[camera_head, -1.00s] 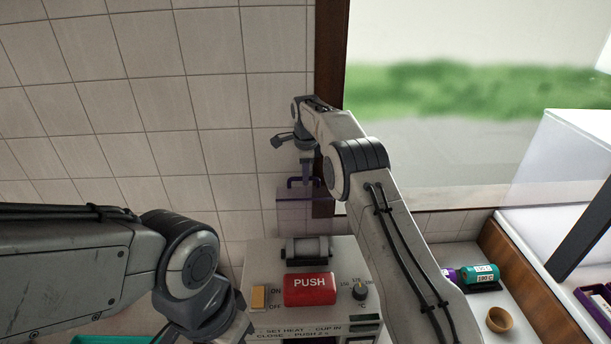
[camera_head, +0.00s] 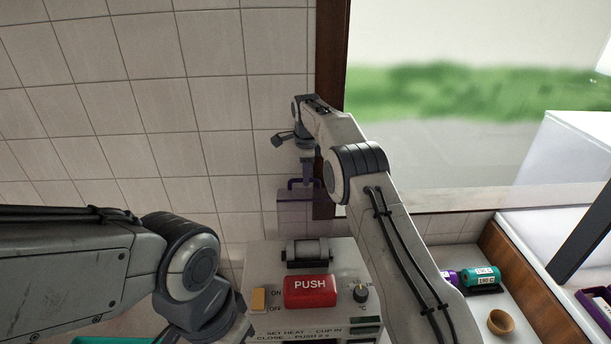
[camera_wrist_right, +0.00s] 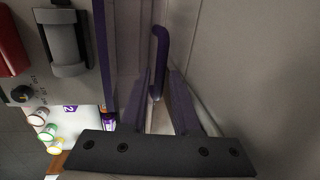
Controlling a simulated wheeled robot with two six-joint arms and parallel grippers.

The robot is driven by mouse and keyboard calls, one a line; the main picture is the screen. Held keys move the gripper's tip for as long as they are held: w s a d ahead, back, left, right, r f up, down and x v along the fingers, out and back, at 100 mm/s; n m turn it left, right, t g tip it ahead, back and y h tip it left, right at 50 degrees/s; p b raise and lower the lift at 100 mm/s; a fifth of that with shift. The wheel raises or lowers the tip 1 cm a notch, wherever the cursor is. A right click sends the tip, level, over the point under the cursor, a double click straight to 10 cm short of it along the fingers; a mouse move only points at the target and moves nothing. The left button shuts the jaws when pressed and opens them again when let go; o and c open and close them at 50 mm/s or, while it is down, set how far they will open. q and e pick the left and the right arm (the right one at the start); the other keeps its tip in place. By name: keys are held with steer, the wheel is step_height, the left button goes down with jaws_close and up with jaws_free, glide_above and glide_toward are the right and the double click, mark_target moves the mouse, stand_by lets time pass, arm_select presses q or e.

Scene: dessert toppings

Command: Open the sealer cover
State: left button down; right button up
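The sealer (camera_head: 262,272) stands against the tiled wall, with a red PUSH button on top. Its see-through purple cover (camera_head: 291,212) stands raised at the back, close to the wall, with a purple handle (camera_head: 293,183) on its upper edge. My right gripper (camera_head: 307,178) is at the handle. In the right wrist view, the handle (camera_wrist_right: 158,60) lies between the tips of my right gripper (camera_wrist_right: 159,76). The fingers look apart, with a narrow gap on each side of it. My left arm comes in from the left, but its gripper is out of view.
A yellow ON/OFF switch (camera_head: 259,299) and a heat knob (camera_head: 361,293) flank the red button (camera_head: 310,290). A teal jar (camera_head: 481,276) and a small brown bowl (camera_head: 500,322) are to the right. The window frame (camera_head: 331,120) is right beside my right wrist.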

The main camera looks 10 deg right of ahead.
step_height(320, 180, up, 10)
steer(key=s, duration=0.1)
steer(key=shift+s+a, duration=0.15)
steer(key=shift+s, duration=0.2)
steer(key=s+a+f+n+g+y+b, duration=0.1)
steer(key=s+a+f+n+b, duration=0.45)
steer(key=s, duration=0.55)
steer(key=s+a+f+n+b, duration=0.2)
steer(key=s+a+n+b, duration=0.4)
steer(key=s+a+n, duration=0.4)
steer(key=s+d+f+n+b, duration=0.2)
steer(key=s+f, duration=0.3)
steer(key=s, duration=0.4)
steer(key=s+d+f+n+b, duration=0.2)
steer(key=s+f+n, duration=0.3)
steer(key=s, duration=0.4)
steer(key=s+d+f+n+g+b, duration=0.1)
steer(key=s+f+n+b, duration=0.2)
steer(key=s+f, duration=0.3)
steer(key=s+n, duration=0.1)
steer(key=s, duration=0.2)
steer(key=shift+s+d+b, duration=0.3)
steer(key=shift+s+d, duration=0.1)
